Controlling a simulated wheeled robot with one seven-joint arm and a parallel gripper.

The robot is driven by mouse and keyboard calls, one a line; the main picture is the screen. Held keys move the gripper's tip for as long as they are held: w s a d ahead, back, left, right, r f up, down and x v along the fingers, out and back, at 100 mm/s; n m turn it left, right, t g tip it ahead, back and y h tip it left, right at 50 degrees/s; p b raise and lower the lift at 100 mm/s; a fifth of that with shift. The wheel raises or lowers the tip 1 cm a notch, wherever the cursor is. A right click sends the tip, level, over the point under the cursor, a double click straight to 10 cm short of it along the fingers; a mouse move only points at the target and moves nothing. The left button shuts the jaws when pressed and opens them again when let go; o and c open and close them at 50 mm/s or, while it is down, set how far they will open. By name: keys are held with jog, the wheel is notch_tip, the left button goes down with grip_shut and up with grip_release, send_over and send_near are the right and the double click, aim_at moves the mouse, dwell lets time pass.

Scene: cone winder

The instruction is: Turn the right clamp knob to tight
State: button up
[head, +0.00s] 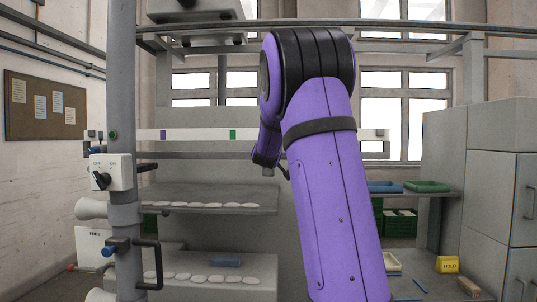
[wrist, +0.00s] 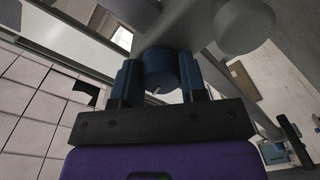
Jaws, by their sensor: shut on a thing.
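In the wrist view my gripper (wrist: 159,78) has its two dark blue fingers on either side of a round blue knob (wrist: 160,66). It is shut on this knob. A short pale mark shows on the knob's near face, between the fingers. The knob sits on a grey metal part just beyond it. In the head view my purple arm covers the middle right, and neither the gripper's fingertips nor the held knob can be made out. I cannot read a tight or loose marking in either view.
A grey post (head: 123,120) at the left carries an on/off switch box (head: 112,172), another blue knob (head: 108,250) and a black handle (head: 158,265). Shelves (head: 205,198) with pale discs stand behind. Grey cabinets (head: 500,180) and a yellow HOLD block (head: 447,264) are at the right.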

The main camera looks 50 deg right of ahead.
jog(key=n, duration=0.4)
jog(key=shift+n, duration=0.4)
dwell(0.4)
jog(key=o, duration=0.9)
jog(key=shift+o, duration=0.2)
jog(key=shift+a, duration=0.15)
jog(key=shift+s+a+r, duration=0.1)
jog(key=shift+s+a, duration=0.05)
jog(key=shift+s, duration=0.05)
jog(key=v, duration=1)
jog(key=shift+a, duration=0.15)
